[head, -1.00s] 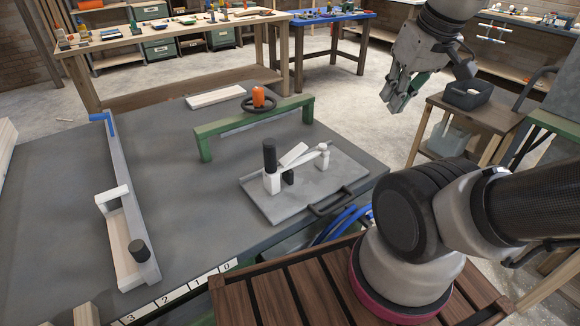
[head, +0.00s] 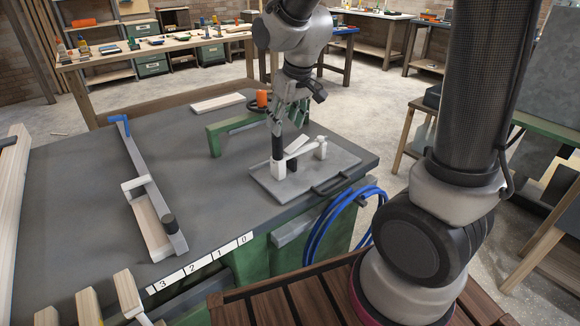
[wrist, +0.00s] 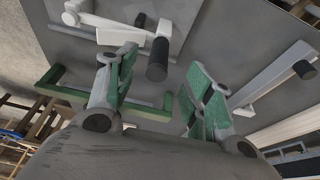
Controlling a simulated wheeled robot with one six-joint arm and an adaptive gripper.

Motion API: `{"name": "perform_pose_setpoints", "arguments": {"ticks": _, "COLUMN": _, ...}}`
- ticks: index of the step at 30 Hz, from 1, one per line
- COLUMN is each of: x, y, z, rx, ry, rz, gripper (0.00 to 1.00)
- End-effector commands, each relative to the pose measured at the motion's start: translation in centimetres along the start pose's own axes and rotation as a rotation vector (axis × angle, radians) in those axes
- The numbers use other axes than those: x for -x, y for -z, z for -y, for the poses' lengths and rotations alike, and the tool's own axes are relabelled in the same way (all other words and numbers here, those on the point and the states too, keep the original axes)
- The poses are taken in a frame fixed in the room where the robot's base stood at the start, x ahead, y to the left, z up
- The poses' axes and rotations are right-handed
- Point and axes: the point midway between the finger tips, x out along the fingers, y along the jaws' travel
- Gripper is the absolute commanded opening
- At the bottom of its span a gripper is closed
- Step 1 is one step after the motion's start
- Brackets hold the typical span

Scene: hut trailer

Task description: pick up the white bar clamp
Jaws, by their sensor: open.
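The white bar clamp (head: 298,145) lies on a grey tray (head: 325,174) on the bench, its upright black handle (head: 278,148) at the left end and a short white post at the right. My gripper (head: 286,118) points down just above and behind the handle; its green-padded fingers are apart and empty. In the wrist view the fingers of my gripper (wrist: 163,66) are spread, with the black handle (wrist: 157,62) showing just beyond the gap between their tips and the white clamp bar (wrist: 100,22) at the top. I cannot tell the exact gap to the handle.
A green arched frame (head: 214,140) stands behind the tray, with an orange knob (head: 262,98) near it. A longer grey clamp (head: 150,183) with a blue end and black knob lies at the left. The bench (head: 80,190) between is clear.

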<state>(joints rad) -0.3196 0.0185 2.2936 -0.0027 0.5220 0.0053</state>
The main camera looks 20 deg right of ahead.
Motion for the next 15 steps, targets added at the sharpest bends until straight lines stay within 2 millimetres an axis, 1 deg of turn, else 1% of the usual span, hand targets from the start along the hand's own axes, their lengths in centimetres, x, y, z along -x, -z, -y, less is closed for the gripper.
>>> {"name": "perform_pose_setpoints", "arguments": {"ticks": 1, "x": 0.3, "y": 0.9, "z": 0.0, "rx": -0.001, "ry": 0.000, "rz": -0.033, "gripper": 0.52}}
{"name": "perform_pose_setpoints", "arguments": {"ticks": 2, "x": 0.3, "y": 1.3, "z": -0.1, "rx": -0.001, "ry": 0.000, "rz": -0.048, "gripper": 0.52}}
{"name": "perform_pose_setpoints", "arguments": {"ticks": 5, "x": 0.2, "y": 2.0, "z": -0.1, "rx": -0.002, "ry": 0.000, "rz": -0.076, "gripper": 0.52}}
{"name": "perform_pose_setpoints", "arguments": {"ticks": 10, "x": -1.6, "y": 2.3, "z": -0.1, "rx": -0.002, "ry": 0.000, "rz": -0.084, "gripper": 0.52}}
{"name": "perform_pose_setpoints", "arguments": {"ticks": 15, "x": -3.9, "y": 2.0, "z": -0.1, "rx": -0.002, "ry": 0.000, "rz": -0.082, "gripper": 0.52}}
